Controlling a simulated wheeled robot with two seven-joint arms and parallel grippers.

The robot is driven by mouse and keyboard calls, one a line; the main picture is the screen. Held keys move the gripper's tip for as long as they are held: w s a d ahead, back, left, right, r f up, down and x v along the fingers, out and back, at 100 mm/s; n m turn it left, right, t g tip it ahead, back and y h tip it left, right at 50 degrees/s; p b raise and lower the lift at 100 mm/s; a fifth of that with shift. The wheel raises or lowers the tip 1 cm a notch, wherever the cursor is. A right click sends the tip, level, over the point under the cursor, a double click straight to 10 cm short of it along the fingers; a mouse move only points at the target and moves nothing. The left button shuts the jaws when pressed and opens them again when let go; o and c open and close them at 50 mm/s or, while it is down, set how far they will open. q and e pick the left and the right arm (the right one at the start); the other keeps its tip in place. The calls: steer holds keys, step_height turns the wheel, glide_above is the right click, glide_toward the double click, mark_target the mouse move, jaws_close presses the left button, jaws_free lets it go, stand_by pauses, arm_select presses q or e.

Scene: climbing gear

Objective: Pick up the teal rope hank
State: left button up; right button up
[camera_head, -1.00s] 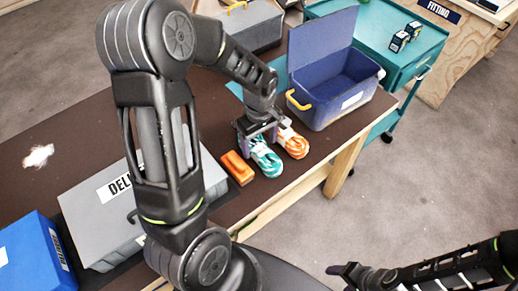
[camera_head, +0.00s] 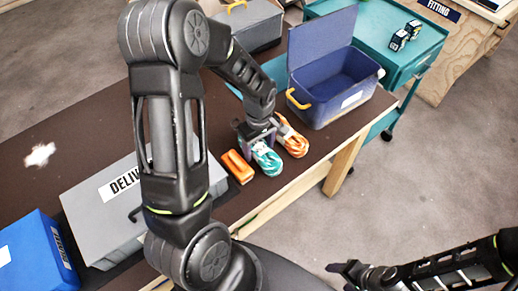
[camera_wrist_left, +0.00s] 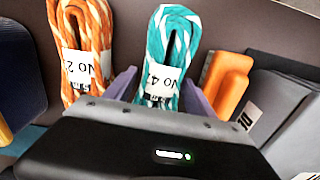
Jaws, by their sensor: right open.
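The teal rope hank (camera_head: 266,160) lies on the dark bench top, near its front edge. In the left wrist view the teal hank (camera_wrist_left: 168,58) has a white paper label across it. My left gripper (camera_head: 258,138) is over the hank, pointing down. In the left wrist view its two purple fingers (camera_wrist_left: 160,92) stand apart, one on each side of the labelled part. A gap shows between the left finger and the hank. The right finger is close to the hank; I cannot tell if it touches. My right gripper (camera_head: 345,271) is empty, low at the right, away from the bench.
An orange rope hank (camera_head: 294,144) lies right beside the teal one, and an orange block (camera_head: 238,167) on its left. An open blue box (camera_head: 326,112) stands behind to the right. A grey case (camera_head: 105,215) and a blue box (camera_head: 30,262) are at the left.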

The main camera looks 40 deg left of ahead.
mark_target(259, 146)
arm_select(q)
jaws_close()
stand_by(0.5)
steer(key=shift+r, duration=0.1)
step_height(259, 146, up, 9)
steer(key=shift+r+b, duration=0.2)
steer(key=shift+b, duration=0.5)
steer(key=shift+r, duration=0.35)
